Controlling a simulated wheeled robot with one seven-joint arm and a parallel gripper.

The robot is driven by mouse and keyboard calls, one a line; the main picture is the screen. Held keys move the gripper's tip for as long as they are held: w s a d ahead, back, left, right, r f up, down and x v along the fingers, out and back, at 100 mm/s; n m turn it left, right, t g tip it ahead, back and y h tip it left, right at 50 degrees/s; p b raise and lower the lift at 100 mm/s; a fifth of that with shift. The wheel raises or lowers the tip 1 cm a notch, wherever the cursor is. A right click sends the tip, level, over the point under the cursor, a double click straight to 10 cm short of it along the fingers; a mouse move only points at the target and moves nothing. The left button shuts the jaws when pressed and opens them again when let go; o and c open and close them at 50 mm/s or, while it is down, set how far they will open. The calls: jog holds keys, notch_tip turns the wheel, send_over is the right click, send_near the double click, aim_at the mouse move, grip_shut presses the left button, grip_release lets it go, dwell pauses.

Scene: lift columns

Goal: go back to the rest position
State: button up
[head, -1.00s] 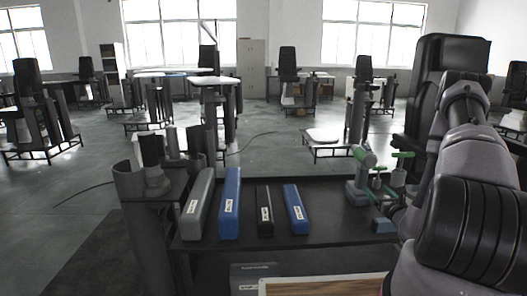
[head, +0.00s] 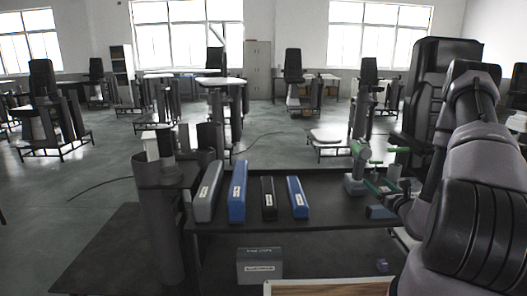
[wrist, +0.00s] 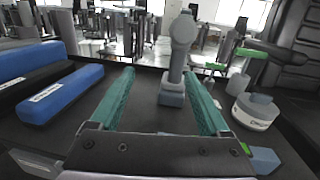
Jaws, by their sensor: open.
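My gripper (wrist: 158,75) is open, with its two teal fingers apart and nothing held between them. In the wrist view a grey power tool (wrist: 180,50) stands upright on the black table beyond the fingers, apart from them as far as I can tell. In the head view my gripper (head: 378,186) is at the right end of the table, close to the green and grey tool (head: 357,165). My arm partly hides that corner.
The black table (head: 330,213) holds a grey box (head: 207,192), a blue box (head: 237,192), a black box (head: 269,198) and a smaller blue box (head: 297,197). A round white-labelled container (wrist: 254,112) stands right of the fingers. A grey box (head: 259,266) sits below the table.

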jog(key=s+a+r+n+g+y, duration=0.2)
jog(key=a+r+n+g+y, duration=0.2)
jog(key=a+r+n+y, duration=0.4)
jog(key=s+a+r+n+g+y, duration=0.2)
jog(key=a+r+n+g+y, duration=0.3)
jog(key=a+r, duration=0.55)
jog(key=s+a+r+n+g+h, duration=0.3)
jog(key=s+r+n+g+h, duration=0.1)
jog(key=s+n, duration=0.4)
jog(key=s+a+r+n+g+h, duration=0.25)
jog(key=s+r+n+g, duration=0.2)
jog(key=s, duration=0.65)
jog(key=s+d+r+n+t+h, duration=0.4)
jog(key=d+r+t+h, duration=0.2)
jog(key=d+r+h, duration=0.1)
jog(key=shift+s+d+r, duration=0.15)
jog(key=shift+d+r, duration=0.05)
jog(key=shift+d, duration=0.2)
